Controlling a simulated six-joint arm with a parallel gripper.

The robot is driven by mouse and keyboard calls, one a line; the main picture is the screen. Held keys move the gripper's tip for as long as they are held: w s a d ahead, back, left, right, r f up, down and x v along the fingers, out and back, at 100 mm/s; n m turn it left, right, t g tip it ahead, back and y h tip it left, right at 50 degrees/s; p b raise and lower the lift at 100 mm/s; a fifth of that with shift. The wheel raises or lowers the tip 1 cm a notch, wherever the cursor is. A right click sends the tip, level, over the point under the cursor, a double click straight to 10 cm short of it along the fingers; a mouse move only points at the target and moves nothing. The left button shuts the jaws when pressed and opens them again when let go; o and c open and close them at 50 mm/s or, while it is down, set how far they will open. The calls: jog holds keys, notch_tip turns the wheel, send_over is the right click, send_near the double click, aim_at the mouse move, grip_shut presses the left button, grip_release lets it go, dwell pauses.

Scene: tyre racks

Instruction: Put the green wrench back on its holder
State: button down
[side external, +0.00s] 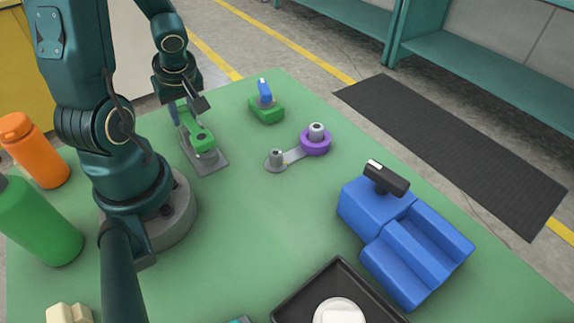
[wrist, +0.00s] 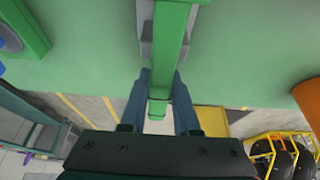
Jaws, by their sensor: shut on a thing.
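The green wrench (side external: 203,139) is in my gripper (side external: 187,112), at the back left of the table. Its ring end is over a grey holder plate (side external: 213,165) with a grey post under the ring. I cannot tell whether the ring is around the post or just above it. In the wrist view the wrench's green handle (wrist: 173,35) runs down between the two fingers of my gripper (wrist: 160,88), which are shut on it. Part of the grey plate (wrist: 146,35) shows behind the handle; the ring end is out of that view.
A green block with a blue piece (side external: 266,107) stands right of the holder. A purple ring (side external: 315,141) sits on a grey two-post plate. A blue stepped block (side external: 400,240) and black tray (side external: 290,300) are at front right; bottles (side external: 35,150) stand left. The middle is clear.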

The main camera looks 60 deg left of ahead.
jog(key=shift+f, duration=0.25)
dwell(0.4)
grip_release()
dwell(0.4)
jog(key=shift+d+r, duration=0.2)
jog(key=shift+r, duration=0.5)
jog(key=shift+v, duration=4.25)
jog(key=shift+d+r, duration=0.1)
jog(key=shift+d, duration=0.05)
jog(key=v, duration=0.9)
jog(key=shift+d+r, duration=0.2)
jog(key=shift+r, duration=0.15)
